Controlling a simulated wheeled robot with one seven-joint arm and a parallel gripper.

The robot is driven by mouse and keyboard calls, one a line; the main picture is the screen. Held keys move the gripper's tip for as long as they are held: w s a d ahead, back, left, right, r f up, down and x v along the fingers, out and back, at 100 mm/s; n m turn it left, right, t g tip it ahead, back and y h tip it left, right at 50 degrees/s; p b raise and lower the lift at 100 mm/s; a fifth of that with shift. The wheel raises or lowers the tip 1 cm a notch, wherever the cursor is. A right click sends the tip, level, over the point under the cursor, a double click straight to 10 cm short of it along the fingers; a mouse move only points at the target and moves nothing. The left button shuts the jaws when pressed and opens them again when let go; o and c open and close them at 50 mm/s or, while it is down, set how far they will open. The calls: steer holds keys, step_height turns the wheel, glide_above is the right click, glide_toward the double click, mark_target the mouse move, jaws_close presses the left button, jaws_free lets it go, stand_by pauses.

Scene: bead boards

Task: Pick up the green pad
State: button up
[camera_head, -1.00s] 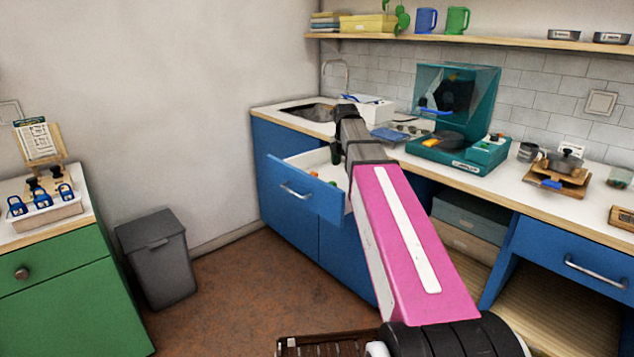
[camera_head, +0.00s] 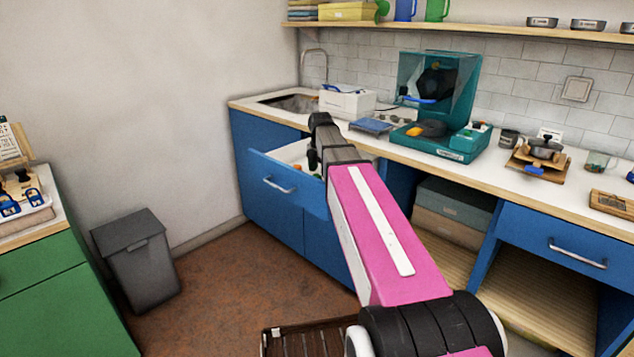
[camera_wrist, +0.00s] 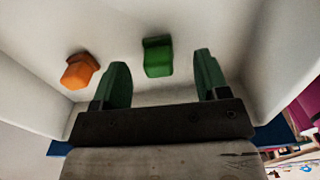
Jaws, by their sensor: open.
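The green pad (camera_wrist: 157,57) is a small block on the floor of a white-lined drawer in the wrist view. My gripper (camera_wrist: 159,72) has its two dark green fingers apart, with the green pad seen between and just beyond the fingertips. The fingers do not appear to touch the pad.
An orange block (camera_wrist: 80,71) lies left of the green pad in the drawer. The drawer's white walls (camera_wrist: 283,60) stand close on both sides. A grey bin (camera_head: 137,262) stands on the floor to the left. The counter (camera_head: 395,146) runs above the drawer.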

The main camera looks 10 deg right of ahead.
step_height(320, 180, down, 4)
steer(key=shift+w+a+f, duration=0.1)
steer(key=c, duration=1)
step_height(320, 180, up, 10)
steer(key=shift+r, duration=0.1)
stand_by(0.3)
